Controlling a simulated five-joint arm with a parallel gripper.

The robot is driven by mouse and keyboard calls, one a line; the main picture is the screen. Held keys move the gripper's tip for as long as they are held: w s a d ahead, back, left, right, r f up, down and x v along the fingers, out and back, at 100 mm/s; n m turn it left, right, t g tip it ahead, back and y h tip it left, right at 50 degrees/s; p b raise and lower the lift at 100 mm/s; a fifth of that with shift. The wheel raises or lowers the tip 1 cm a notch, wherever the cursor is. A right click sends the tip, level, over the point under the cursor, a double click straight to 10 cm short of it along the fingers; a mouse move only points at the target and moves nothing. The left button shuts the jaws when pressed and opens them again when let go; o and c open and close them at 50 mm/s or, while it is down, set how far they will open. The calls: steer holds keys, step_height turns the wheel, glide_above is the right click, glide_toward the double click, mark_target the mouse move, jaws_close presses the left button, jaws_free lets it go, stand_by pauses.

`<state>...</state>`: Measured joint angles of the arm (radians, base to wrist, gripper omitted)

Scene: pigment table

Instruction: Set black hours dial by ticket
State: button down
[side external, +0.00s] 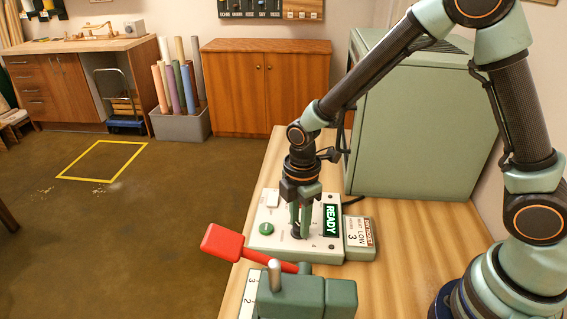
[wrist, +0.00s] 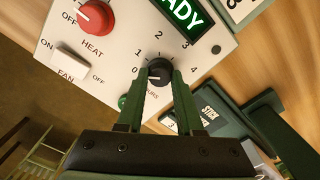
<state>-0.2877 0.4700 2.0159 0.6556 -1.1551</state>
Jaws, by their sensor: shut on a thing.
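The black hours dial (wrist: 159,69) sits on the white face of a control box (side external: 262,241), with the numbers 0 to 4 printed around it. My gripper (wrist: 163,77) reaches down to the dial with one finger on each side, shut on it. In the side view my gripper (side external: 297,231) stands upright over the box and hides most of the dial. The ticket (side external: 358,232) on the right end of the box reads LOW for heat and 3 for hours.
A red heat knob (wrist: 96,15), a white fan switch (wrist: 70,66) and a lit green READY sign (side external: 331,220) share the panel. A green button (side external: 266,229) is at its left. A large green cabinet (side external: 420,120) is behind.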

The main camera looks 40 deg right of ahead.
steer(key=m, duration=1.2)
steer(key=shift+m, duration=0.3)
steer(key=m, duration=1.2)
steer(key=shift+m, duration=0.3)
steer(key=c, duration=0.6)
jaws_free()
steer(key=shift+o, duration=0.2)
steer(key=shift+r, duration=0.1)
